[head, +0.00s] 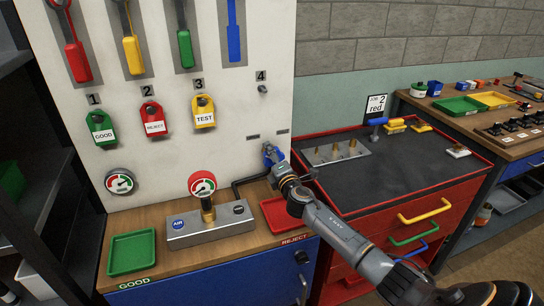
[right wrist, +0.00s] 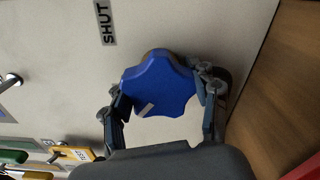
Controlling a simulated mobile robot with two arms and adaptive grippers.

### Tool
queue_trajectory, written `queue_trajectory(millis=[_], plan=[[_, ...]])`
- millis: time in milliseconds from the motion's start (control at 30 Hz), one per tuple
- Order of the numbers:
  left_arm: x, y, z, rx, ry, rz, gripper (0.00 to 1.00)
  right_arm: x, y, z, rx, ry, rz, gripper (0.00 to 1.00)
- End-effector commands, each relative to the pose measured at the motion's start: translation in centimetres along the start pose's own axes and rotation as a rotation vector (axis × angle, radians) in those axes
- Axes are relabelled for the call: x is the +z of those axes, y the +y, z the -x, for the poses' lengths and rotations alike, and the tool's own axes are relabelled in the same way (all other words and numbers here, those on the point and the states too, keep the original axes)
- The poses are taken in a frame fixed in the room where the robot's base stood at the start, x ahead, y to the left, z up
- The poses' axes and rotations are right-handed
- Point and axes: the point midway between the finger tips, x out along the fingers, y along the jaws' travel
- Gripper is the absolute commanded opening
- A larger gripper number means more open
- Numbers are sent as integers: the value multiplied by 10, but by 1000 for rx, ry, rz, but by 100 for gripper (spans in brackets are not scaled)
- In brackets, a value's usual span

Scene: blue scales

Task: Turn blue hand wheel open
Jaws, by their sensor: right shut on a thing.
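The blue hand wheel (head: 268,151) sticks out from the white panel at its lower right, above the wooden bench top. It shows large in the right wrist view (right wrist: 160,82), a lobed knob with a pale mark near its lower left edge. My right gripper (head: 277,160) is at the wheel, with one finger on each side of it. In the right wrist view the right gripper (right wrist: 161,98) is shut on the wheel's rim. A label reading SHUT (right wrist: 106,22) is on the panel beside the wheel. My left gripper is out of view.
A black pipe (head: 252,180) runs from the wheel to a grey block (head: 210,226) with a gauge (head: 202,184). A red tray (head: 279,214) lies just below the gripper. A red tool cabinet (head: 376,190) stands close on the right. Coloured tags hang on the panel.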

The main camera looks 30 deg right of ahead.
Motion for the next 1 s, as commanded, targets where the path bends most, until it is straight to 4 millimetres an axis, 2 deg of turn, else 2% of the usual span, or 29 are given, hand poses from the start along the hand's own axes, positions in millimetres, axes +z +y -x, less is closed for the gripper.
queue_trajectory(millis=[300,800,833,933,1000], plan=[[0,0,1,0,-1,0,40,0,0,0,0,1,108,28],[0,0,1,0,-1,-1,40,0,-1,0,0,1,129,28],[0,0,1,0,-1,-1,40,0,-1,0,0,1,129,62],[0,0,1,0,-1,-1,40,0,-1,0,-1,1,128,82],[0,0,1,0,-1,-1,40,0,-1,0,-1,1,127,84]])
